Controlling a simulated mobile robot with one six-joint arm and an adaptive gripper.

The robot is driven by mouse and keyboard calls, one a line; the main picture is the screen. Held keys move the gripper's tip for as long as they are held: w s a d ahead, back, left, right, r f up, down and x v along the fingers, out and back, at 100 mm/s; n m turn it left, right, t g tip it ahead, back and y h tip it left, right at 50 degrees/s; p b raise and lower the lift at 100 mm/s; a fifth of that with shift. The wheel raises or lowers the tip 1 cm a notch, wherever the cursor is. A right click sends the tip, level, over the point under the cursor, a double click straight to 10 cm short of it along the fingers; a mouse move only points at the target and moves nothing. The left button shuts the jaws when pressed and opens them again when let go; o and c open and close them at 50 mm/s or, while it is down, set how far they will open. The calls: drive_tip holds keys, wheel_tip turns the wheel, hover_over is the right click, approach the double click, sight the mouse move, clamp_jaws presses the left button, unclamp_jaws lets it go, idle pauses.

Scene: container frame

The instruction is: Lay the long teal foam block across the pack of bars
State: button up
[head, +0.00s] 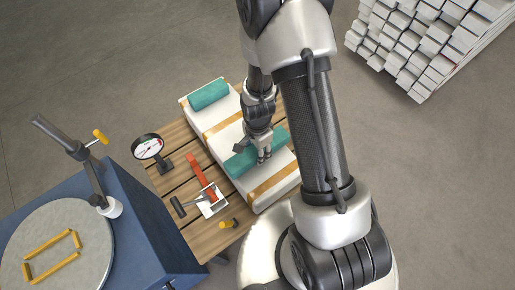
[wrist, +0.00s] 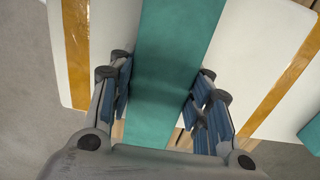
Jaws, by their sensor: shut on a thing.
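The long teal foam block (head: 240,163) lies crosswise over the near half of the white pack of bars (head: 222,137), which has orange bands. My gripper (head: 264,157) is shut on this block. In the wrist view the teal block (wrist: 168,70) runs between my two fingers, with the white pack (wrist: 112,45) showing on both sides below it. I cannot tell whether the block touches the pack or is slightly above it. A shorter-looking teal block (head: 208,93) lies across the pack's far end; its edge shows in the wrist view (wrist: 312,135).
The pack is on a slatted wooden table (head: 172,137). A round gauge (head: 148,147), a red-handled tool (head: 198,170) and a white tray (head: 213,207) stand left of the pack. A blue bench (head: 150,235) is at lower left; stacked white bars (head: 425,45) are at upper right.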

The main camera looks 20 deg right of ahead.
drive_tip(key=shift+f+b, duration=0.45)
drive_tip(key=shift+f, duration=0.1)
drive_tip(key=o, duration=1)
drive_tip(key=shift+c, duration=0.2)
drive_tip(key=shift+r, duration=0.1)
wheel_tip(320, 180, up, 12)
drive_tip(key=shift+f, duration=0.1)
